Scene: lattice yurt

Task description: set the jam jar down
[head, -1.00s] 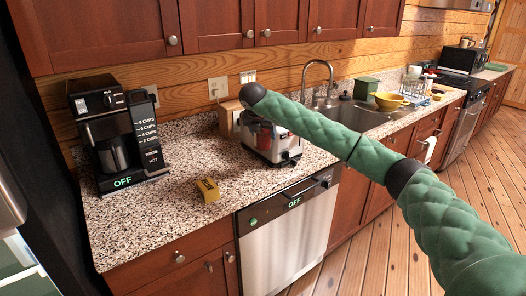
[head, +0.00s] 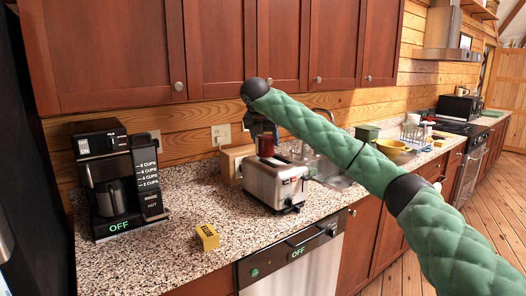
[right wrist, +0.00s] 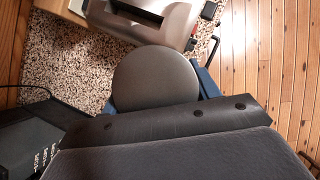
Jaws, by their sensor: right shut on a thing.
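The jam jar (head: 266,146) is dark red and looks upright in the head view. My right gripper (head: 264,132) points down and is shut on it. The jar appears over or just behind the toaster; I cannot tell whether it touches anything. In the right wrist view the jar's round grey lid (right wrist: 155,78) fills the middle, with blue fingers on either side. The lid hides the jar's body and what lies under it. My left gripper is not in view.
A steel toaster (head: 276,184) stands beside a wooden block (head: 235,160). A coffee maker (head: 112,180) is at the left and a small yellow box (head: 207,237) near the front. Speckled counter (head: 180,205) between them is clear. Cabinets (head: 225,45) hang above.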

